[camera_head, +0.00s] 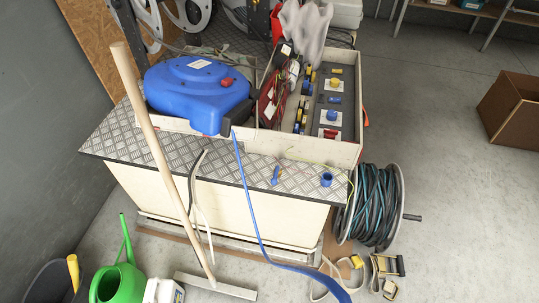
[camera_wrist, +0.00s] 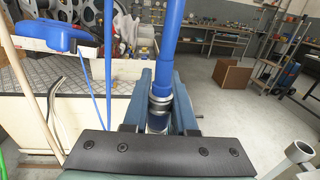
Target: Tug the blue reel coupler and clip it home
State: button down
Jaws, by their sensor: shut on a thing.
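In the wrist view, my gripper (camera_wrist: 160,88) is shut on the blue coupler (camera_wrist: 159,106), which has dark and pale rings. Blue hose (camera_wrist: 171,40) rises from it, nearly upright. The coupler's lower end is hidden behind the dark gripper plate. My gripper is outside the head view.
A broom (camera_head: 150,130) leans against the cabinet (camera_head: 250,213). A green watering can (camera_head: 118,280) stands front left. A cable drum (camera_head: 373,210) stands right of the cabinet. A grey pipe end (camera_wrist: 298,152) is at lower right in the wrist view. Floor at right is mostly clear.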

jog(key=s+d+r+p, duration=0.2)
jog(key=s+r+p, duration=0.2)
jog(key=s+p, duration=0.7)
jog(key=shift+s+r+p, duration=0.3)
jog(key=shift+r+p, duration=0.05)
jog(key=shift+p, duration=0.85)
jog(key=s+r+p, duration=0.4)
jog(key=s, duration=0.6)
jog(key=s+a+r+p, duration=0.1)
jog(key=s+r+p, duration=0.3)
jog(key=s, duration=0.6)
jog(key=shift+a+p, duration=0.15)
jog(key=shift+p, duration=0.3)
jog(key=shift+w, duration=0.15)
dwell(0.6)
